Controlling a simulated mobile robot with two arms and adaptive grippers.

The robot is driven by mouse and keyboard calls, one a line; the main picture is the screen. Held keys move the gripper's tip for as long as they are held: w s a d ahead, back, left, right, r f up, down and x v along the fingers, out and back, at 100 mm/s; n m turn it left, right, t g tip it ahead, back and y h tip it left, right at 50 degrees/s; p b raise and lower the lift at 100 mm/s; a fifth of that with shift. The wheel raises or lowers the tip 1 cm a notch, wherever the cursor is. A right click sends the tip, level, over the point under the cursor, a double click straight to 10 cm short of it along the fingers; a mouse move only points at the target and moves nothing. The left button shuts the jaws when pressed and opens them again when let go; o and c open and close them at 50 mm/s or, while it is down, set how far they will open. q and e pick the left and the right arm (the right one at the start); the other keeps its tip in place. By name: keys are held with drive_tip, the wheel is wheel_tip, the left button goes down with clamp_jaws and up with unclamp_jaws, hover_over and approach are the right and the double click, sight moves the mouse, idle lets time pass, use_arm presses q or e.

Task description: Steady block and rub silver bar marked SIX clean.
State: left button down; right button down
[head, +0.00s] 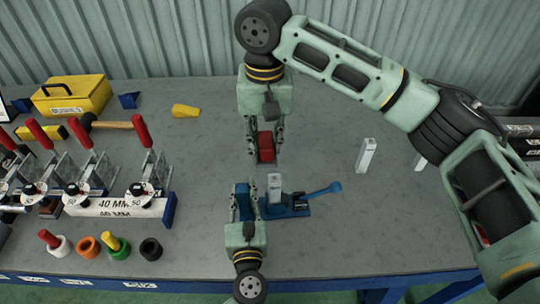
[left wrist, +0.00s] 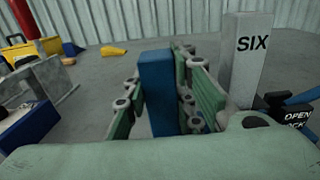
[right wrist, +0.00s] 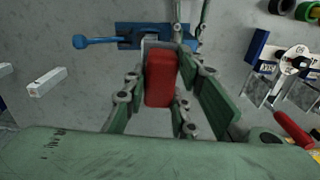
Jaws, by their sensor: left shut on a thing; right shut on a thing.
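The silver bar marked SIX (left wrist: 252,60) stands upright in a blue fixture with a lever (head: 296,207). Its top shows in the head view (head: 274,182). My left gripper (head: 243,204) is shut on an upright blue block (left wrist: 157,90), just left of the bar. My right gripper (head: 266,150) is shut on a red block (right wrist: 161,78) and holds it beyond the bar in the head view. The red block looks apart from the bar there; the right wrist view does not settle the gap.
Red-handled clamps (head: 142,165) and several coloured rings (head: 88,247) are at left. A yellow toolbox (head: 75,97) stands at the back. The table right of the lever is clear.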

drive_tip(key=shift+f, duration=0.15)
drive_tip(key=f, duration=0.5)
drive_tip(key=d+f, duration=0.1)
drive_tip(key=f, duration=0.1)
drive_tip(key=shift+w+d+f, duration=0.1)
drive_tip(key=shift+f, duration=0.3)
drive_tip(key=shift+d, duration=0.95)
drive_tip(key=shift+a+r, duration=0.55)
drive_tip(key=shift+r, duration=0.8)
drive_tip(key=shift+a+r, duration=0.5)
drive_tip(key=shift+r, duration=0.85)
drive_tip(key=shift+a+r, duration=0.55)
drive_tip(key=shift+r, duration=0.8)
